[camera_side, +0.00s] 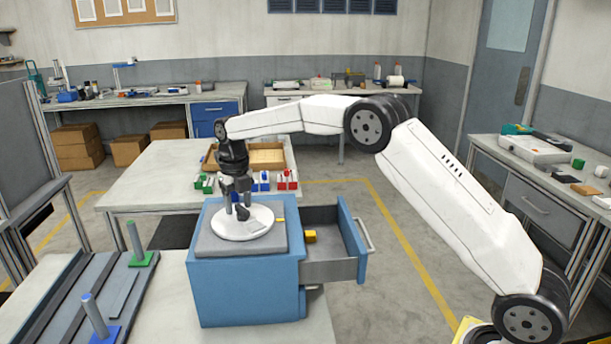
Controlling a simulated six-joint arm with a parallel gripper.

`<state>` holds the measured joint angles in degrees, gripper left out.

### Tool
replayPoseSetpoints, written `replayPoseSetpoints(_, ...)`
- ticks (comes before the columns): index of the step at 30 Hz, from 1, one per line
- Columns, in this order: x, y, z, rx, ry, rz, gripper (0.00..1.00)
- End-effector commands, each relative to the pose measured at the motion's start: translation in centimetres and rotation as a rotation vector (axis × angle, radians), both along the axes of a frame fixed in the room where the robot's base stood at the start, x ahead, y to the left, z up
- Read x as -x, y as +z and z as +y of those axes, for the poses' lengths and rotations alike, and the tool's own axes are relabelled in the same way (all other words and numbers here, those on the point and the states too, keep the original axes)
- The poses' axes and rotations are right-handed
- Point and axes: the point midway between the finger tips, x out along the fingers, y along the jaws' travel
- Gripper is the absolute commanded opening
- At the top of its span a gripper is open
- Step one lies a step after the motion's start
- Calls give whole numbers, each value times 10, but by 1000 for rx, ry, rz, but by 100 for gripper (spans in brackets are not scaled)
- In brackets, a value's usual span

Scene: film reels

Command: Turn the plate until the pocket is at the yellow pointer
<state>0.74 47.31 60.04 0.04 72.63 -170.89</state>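The white round plate (232,232) lies flat on the grey top (208,244) of a blue cabinet. A small light-grey square patch on the plate (256,226), right of its middle, may be the pocket; it is too small to be sure. A small yellow mark, likely the pointer (281,220), sits on the cabinet top just right of the plate. My gripper (239,206) points down over the plate's left and back part, its fingers apart. A dark knob-like piece (243,213) stands between or beside the fingertips; I cannot tell whether they touch it.
The cabinet's drawer (335,270) is open to the right, with a yellow block (310,237) inside. Behind are a wooden tray (266,156) and several red, blue and green pieces. Posts on green (143,259) and blue bases stand at front left.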

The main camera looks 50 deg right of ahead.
Motion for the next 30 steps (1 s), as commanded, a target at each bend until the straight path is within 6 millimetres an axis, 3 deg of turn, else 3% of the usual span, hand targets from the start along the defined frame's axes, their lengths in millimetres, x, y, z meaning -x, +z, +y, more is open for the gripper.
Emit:
replayPoseSetpoints(10,-1,9,-1,0,-1,-2,57)
replayPoseSetpoints(24,0,65,0,0,0,-1,57)
replayPoseSetpoints(30,0,77,0,0,0,0,57)
